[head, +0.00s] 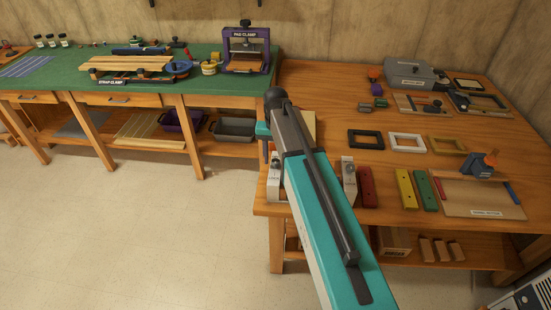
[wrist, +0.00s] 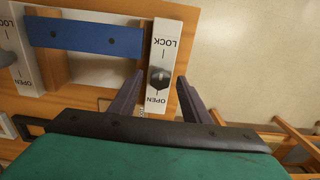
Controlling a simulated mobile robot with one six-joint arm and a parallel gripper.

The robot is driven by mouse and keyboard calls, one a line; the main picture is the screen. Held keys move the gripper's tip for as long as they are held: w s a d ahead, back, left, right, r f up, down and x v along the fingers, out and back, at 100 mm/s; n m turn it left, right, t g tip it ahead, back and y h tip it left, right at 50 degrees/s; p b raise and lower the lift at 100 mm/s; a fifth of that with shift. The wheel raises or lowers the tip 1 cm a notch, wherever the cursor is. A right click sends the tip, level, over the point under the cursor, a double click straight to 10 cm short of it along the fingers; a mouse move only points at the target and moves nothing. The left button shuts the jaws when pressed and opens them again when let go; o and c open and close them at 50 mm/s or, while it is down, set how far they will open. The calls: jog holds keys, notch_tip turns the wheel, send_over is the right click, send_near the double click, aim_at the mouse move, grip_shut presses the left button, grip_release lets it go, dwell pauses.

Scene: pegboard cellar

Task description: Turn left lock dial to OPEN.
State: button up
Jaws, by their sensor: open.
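The left lock's white plate (head: 273,187) stands at the bench's left front corner in the head view. In the wrist view it is the right-hand plate (wrist: 165,40), upside down, with LOCK at the top and OPEN at the bottom. Its dark dial (wrist: 159,78) sits between the two words; I cannot tell clearly where it points. My gripper (wrist: 160,76) is open, one finger on each side of the dial, with gaps showing. In the head view my arm hides the fingers. The other lock plate (head: 348,172) also shows at the wrist view's left edge (wrist: 22,70).
A blue bar (wrist: 85,37) lies between the lock plates. Red (head: 367,187), yellow (head: 404,189) and green (head: 425,191) bars lie to the right on the bench. Three small frames lie behind them. A green-topped bench (head: 210,88) stands at the back left. The floor on the left is clear.

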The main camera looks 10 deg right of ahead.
jog(key=c, duration=1)
jog(key=shift+c, duration=0.2)
